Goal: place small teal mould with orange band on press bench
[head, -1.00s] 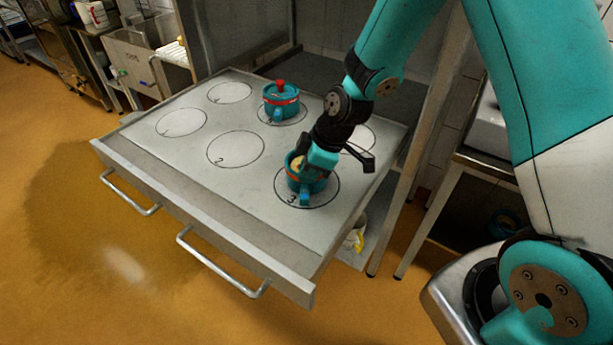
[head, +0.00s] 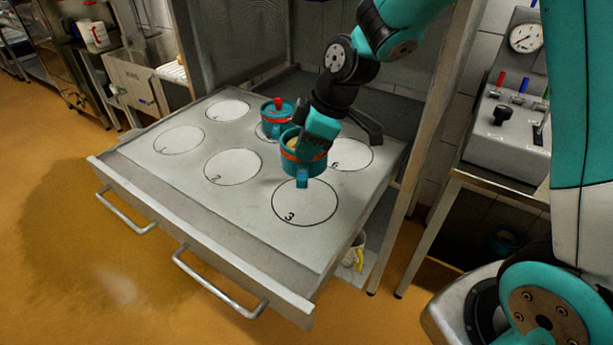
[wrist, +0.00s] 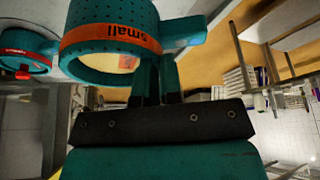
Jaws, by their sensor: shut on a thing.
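The small teal mould with an orange band (head: 300,166) is held by my gripper (head: 312,150) above the tray, over the back of circle 3. It also shows in the wrist view (wrist: 108,32), where its orange band reads "small" and the dark fingers (wrist: 157,80) are shut on its side. Its handle points toward the front in the head view. Something pale yellow shows inside it. The press bench cannot be made out for certain in these frames.
A second teal mould with a red knob (head: 278,112) stands on a circle behind. The pulled-out grey tray (head: 200,215) has several numbered circles and two front handles. A control box with a gauge (head: 510,125) stands on a steel table at right.

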